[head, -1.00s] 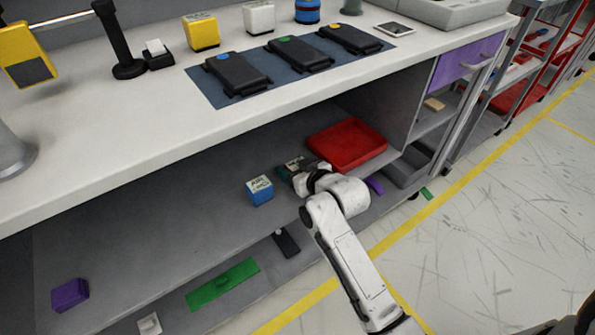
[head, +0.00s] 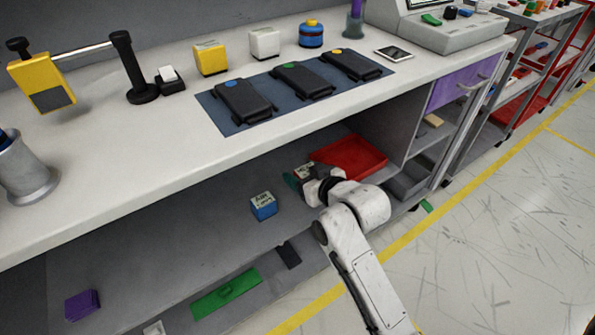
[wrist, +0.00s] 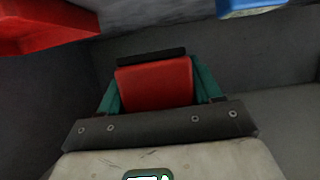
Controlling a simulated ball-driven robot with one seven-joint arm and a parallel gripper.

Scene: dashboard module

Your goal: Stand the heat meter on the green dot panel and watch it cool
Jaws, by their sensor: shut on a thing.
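The green-dot panel (head: 302,80) is a flat black slab on the dark blue mat on the worktop, between a blue-dot and a yellow-dot panel. Nothing stands on it. My gripper (head: 298,180) is under the worktop, over the lower shelf and far below the panel. In the wrist view its teal fingers are shut on a red block (wrist: 155,85) with a dark strip along its far edge. In the head view this block's pale labelled top (head: 304,171) shows beside the fingers. I cannot read the label, so whether it is the heat meter is unclear.
The worktop's front edge overhangs the shelf. A red tray (head: 350,157) lies just behind and right of my gripper. A blue labelled block (head: 263,206) sits to its left. Yellow (head: 210,58) and white (head: 264,43) blocks stand behind the mat.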

